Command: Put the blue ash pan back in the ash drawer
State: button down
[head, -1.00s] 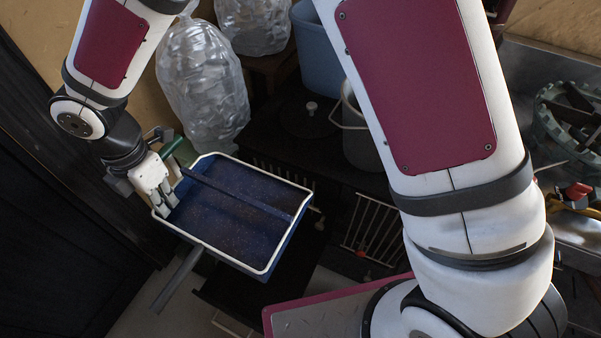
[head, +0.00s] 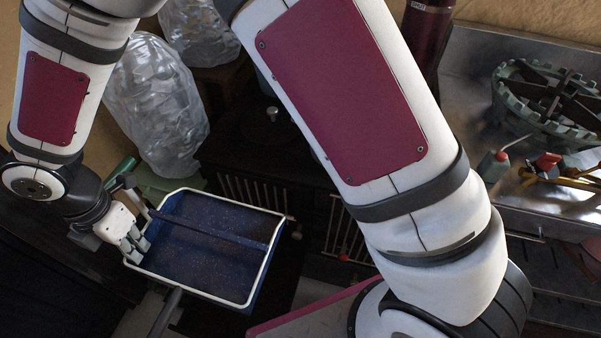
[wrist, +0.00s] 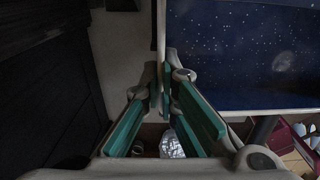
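The blue ash pan (head: 200,259) is a shallow speckled tray with a white rim and a dark bar across it, at lower left in the head view. My gripper (head: 137,245) is at its left side, with the fingers closed about the rim. In the wrist view the green-padded fingers (wrist: 165,88) meet at a thin pale edge beside the pan (wrist: 255,60). The pan appears held above the floor, roughly level, in front of the black stove (head: 240,150). I cannot make out the ash drawer for certain; the pan covers part of the area below.
Clear bags (head: 155,105) stand behind the pan. Barred stove fronts (head: 345,235) are to its right. A metal bench (head: 470,90) with a toothed green ring (head: 540,95) is at right. A grey bar (head: 165,315) shows below the pan. Dark panelling is at left.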

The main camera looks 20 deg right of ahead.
notch_tip(320, 180, down, 33)
jog(key=b, duration=2.2)
dwell(1.8)
jog(key=shift+r, duration=0.1)
dwell(0.4)
